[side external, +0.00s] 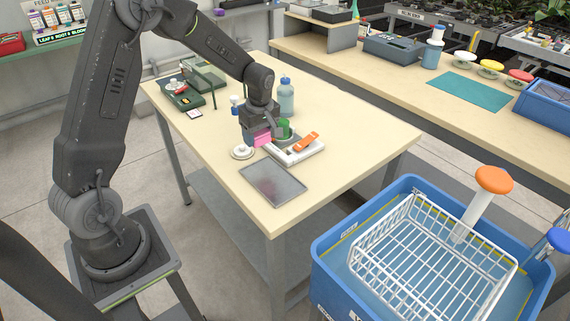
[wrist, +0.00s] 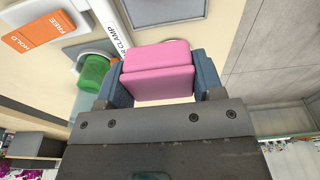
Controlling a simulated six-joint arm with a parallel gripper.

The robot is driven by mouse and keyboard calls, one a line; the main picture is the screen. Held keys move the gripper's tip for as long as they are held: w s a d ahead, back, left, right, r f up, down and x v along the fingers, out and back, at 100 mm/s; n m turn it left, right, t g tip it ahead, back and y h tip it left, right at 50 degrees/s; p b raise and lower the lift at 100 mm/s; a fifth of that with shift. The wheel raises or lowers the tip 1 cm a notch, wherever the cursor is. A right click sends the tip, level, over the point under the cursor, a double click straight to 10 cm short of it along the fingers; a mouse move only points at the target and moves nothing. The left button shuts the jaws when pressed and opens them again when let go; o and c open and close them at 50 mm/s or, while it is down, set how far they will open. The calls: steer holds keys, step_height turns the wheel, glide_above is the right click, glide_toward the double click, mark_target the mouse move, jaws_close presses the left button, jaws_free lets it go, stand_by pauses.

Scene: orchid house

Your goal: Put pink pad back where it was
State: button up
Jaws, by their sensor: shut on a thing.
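The pink pad (wrist: 157,72) is a soft-looking pink block, seen large in the wrist view. My gripper (wrist: 160,85) is shut on it, with one blue-grey finger on each side. In the side view the pink pad (side external: 263,138) shows just below my gripper (side external: 260,128), over the wooden table.
A small white round dish (side external: 242,152) and a grey tray (side external: 273,181) lie near the clamp. A blue-capped bottle (side external: 286,96) stands behind. A green device (side external: 183,97) sits at the far left. The table's front right is clear. A blue tub (side external: 334,256) with a white rack stands beyond the edge.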

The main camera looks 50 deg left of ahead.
steer(key=w+d+r, duration=0.2)
steer(key=w+d, duration=0.2)
steer(key=w, duration=0.4)
glide_above(327, 172)
step_height(327, 172, down, 6)
steer(key=shift+f, duration=0.15)
steer(key=shift+d+f, duration=0.2)
steer(key=shift+f, duration=1.9)
steer(key=o, duration=0.9)
steer(key=shift+f, duration=0.15)
steer(key=shift+c, duration=0.2)
step_height(327, 172, up, 12)
steer(key=d, duration=0.1)
steer(key=shift+d+r, duration=0.2)
